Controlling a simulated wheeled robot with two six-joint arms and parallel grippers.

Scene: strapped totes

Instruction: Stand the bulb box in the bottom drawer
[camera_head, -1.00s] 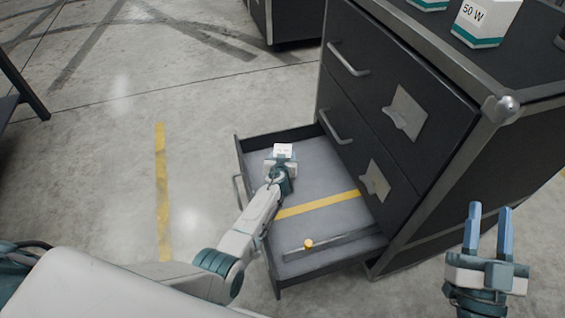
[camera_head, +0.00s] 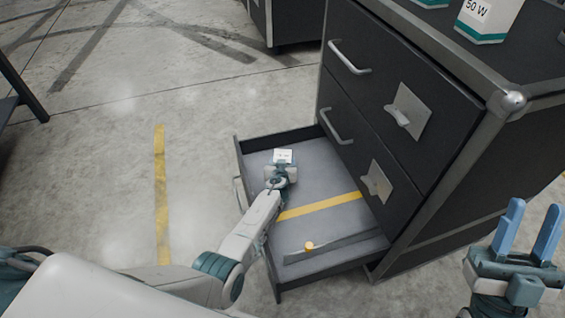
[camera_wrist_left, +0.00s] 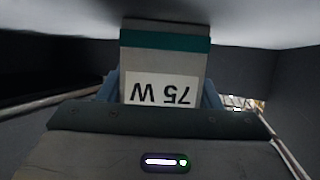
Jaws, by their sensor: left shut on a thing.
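The bulb box (camera_head: 283,156) is a small white box in my left gripper (camera_head: 281,171). In the left wrist view the box (camera_wrist_left: 165,60) shows a teal band and a "75 W" label, upside down in that picture. My left gripper is shut on it, with a blue finger on each side. They are inside the open bottom drawer (camera_head: 305,215), in its far left part beyond the yellow strip. Whether the box touches the drawer floor cannot be told. My right gripper (camera_head: 531,228) is open and empty at the right, away from the cabinet.
The dark cabinet (camera_head: 400,120) stands right of the drawer, its upper drawers shut. A "50 W" box (camera_head: 487,20) stands on top. A thin divider (camera_head: 332,247) and a small orange knob (camera_head: 309,246) lie in the drawer's near part. The yellow strip (camera_head: 320,206) crosses the floor.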

